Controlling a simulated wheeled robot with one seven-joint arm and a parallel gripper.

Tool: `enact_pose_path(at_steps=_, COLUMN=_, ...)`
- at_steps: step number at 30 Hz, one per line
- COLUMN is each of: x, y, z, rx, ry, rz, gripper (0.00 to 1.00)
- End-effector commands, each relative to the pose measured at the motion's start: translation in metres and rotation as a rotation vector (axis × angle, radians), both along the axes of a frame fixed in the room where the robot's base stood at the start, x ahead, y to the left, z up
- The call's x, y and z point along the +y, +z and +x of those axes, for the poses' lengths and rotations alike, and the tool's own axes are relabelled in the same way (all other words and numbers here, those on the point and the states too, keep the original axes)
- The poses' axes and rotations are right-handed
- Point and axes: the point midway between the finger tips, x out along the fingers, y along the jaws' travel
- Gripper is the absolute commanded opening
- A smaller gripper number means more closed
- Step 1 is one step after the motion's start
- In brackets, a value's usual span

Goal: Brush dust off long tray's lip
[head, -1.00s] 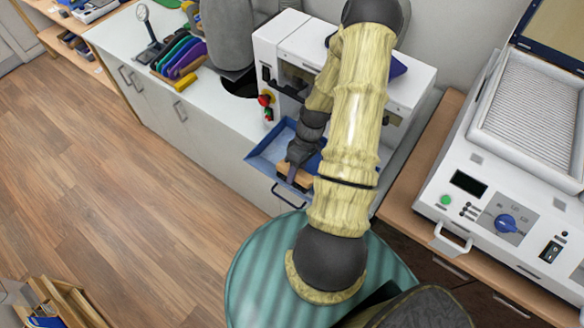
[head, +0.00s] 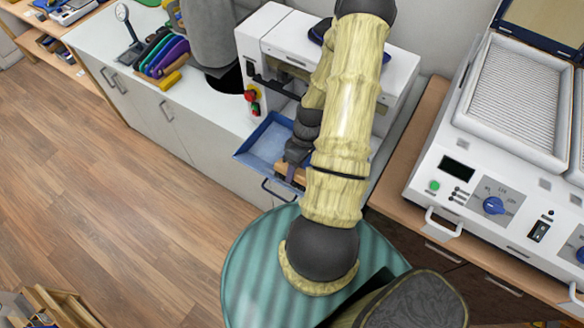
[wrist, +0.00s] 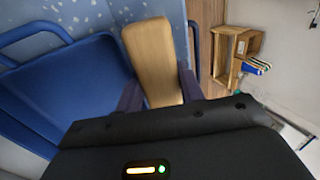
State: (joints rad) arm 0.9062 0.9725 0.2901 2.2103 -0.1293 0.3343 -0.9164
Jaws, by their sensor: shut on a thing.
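The blue tray (head: 262,146) juts out from the front of the white machine, with a dark blue loop handle at its front. My gripper (head: 293,164) is over the tray's right front part, pointing down, shut on a wooden-backed brush (head: 292,174). The brush's pale wooden back also shows between the dark fingers in the wrist view (wrist: 154,55); its bristles are hidden. Light blue surface with pale specks like dust (wrist: 95,14) lies beyond it there, and a darker blue panel (wrist: 62,95) is to its left. I cannot tell whether the bristles touch the lip.
The white machine (head: 262,42) has red and green buttons by the tray. Coloured insole-like pieces (head: 165,52) stand on the counter at left. A white heating unit (head: 465,190) stands at right. A green striped round surface (head: 250,262) is below my arm. Floor at left is open.

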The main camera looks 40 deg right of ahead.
Motion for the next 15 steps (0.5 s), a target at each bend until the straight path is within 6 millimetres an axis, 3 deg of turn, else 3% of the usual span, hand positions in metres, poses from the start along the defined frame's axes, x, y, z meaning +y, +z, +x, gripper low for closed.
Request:
enact_pose_path(at_steps=7, x=-0.001, y=0.0, z=-0.002, rx=0.001, ry=-0.001, rz=0.001, gripper=0.03)
enact_pose_path(at_steps=15, x=-0.006, y=-0.001, z=-0.018, rx=0.001, ry=-0.002, rz=0.0, gripper=0.03)
